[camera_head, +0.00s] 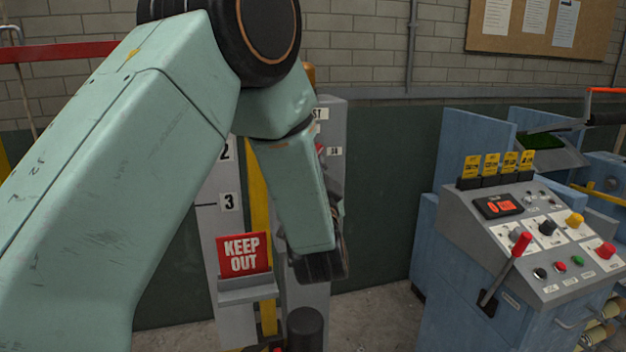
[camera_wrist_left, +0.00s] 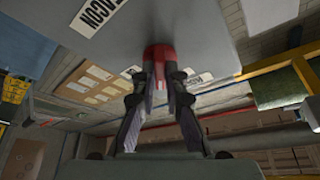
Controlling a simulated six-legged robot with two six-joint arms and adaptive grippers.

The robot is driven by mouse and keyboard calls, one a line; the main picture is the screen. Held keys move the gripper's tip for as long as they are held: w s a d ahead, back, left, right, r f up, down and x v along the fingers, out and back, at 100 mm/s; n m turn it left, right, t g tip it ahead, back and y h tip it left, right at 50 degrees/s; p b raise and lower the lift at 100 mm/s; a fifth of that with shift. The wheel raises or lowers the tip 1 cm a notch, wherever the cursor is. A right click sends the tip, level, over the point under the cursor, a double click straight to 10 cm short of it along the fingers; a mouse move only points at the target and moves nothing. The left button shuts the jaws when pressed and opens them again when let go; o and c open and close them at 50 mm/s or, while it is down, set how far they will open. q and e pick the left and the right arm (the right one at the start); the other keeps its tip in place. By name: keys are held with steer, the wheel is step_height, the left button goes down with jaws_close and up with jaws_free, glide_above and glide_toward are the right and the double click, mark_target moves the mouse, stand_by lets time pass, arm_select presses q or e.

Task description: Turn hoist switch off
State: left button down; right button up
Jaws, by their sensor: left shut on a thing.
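My left arm reaches across the head view to a grey post (camera_head: 312,310) with labels. My left gripper (camera_head: 320,264) is a dark shape at the arm's end, and its fingertips are hard to make out there. In the left wrist view its two fingers (camera_wrist_left: 161,88) are closed on a red switch handle (camera_wrist_left: 160,57) at the edge of a grey panel (camera_wrist_left: 195,25). The label naming the held switch cannot be read. In the head view my arm hides the held handle. My right gripper is not in view.
A red "KEEP OUT" sign (camera_head: 243,254) stands in a grey holder left of my gripper. A dark cylinder (camera_head: 305,328) stands below. A blue console (camera_head: 530,240) with a red lever (camera_head: 507,266) and several buttons is at the right. Bare floor (camera_head: 380,315) lies between.

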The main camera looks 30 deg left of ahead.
arm_select(q)
steer(key=shift+w+d+r+n+g+y+b, duration=0.1)
steer(key=shift+n+g+y+b, duration=0.35)
steer(key=shift+n+y+b, duration=0.9)
steer(key=shift+w+d+r+n+g+y+b, duration=0.1)
steer(key=shift+n+g+b, duration=0.4)
steer(key=shift+n, duration=1.6)
steer(key=shift+w+d+n+g+y+b, duration=0.1)
steer(key=shift+n+g+y+b, duration=0.25)
steer(key=shift+n+y+b, duration=1)
steer(key=shift+n+h, duration=0.4)
steer(key=shift+n, duration=0.2)
steer(key=c, duration=1.4)
jaws_free()
steer(key=shift+a+f, duration=0.1)
steer(key=shift+f, duration=0.1)
steer(key=shift+r, duration=0.1)
step_height(320, 180, up, 10)
